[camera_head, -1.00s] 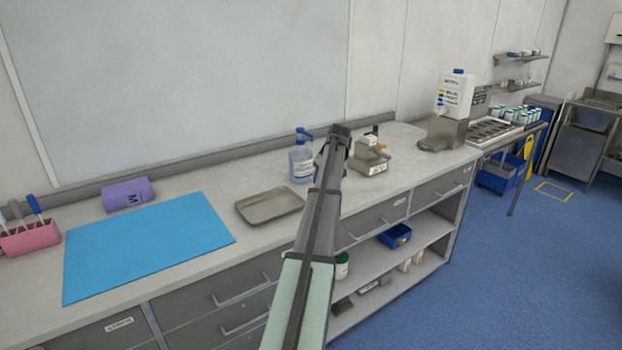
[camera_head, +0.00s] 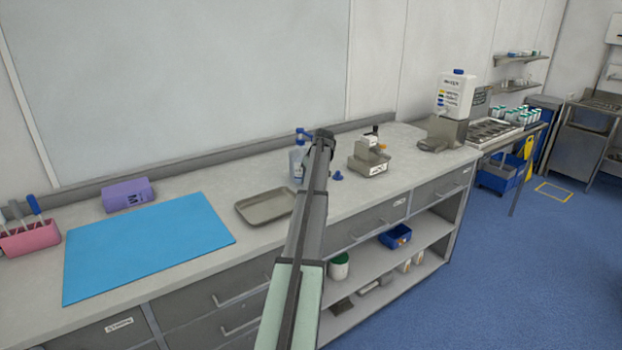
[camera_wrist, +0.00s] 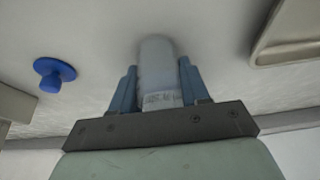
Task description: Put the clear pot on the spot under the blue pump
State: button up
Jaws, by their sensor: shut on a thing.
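The clear bottle (camera_head: 296,164) with the blue pump (camera_head: 303,134) stands on the counter, partly hidden behind my arm. My gripper (camera_head: 325,136) is over the counter near the bottle, seen from behind. In the wrist view its blue-grey fingers (camera_wrist: 157,88) are shut around a pale, cloudy cylinder (camera_wrist: 157,62), apparently the clear pot. Faint marks show on it near the fingers. In the head view the held thing is hidden by my gripper and arm. The spot under the pump is hidden too.
A metal tray (camera_head: 262,207) lies left of the bottle. A small blue stopper-like piece (camera_head: 337,176) lies to its right, also in the wrist view (camera_wrist: 55,74). Further right stands a small metal device (camera_head: 369,158). A blue mat (camera_head: 150,245) covers the counter at left.

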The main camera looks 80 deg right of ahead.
jog(key=o, duration=1.1)
jog(key=shift+c, duration=0.2)
jog(key=v, duration=1.2)
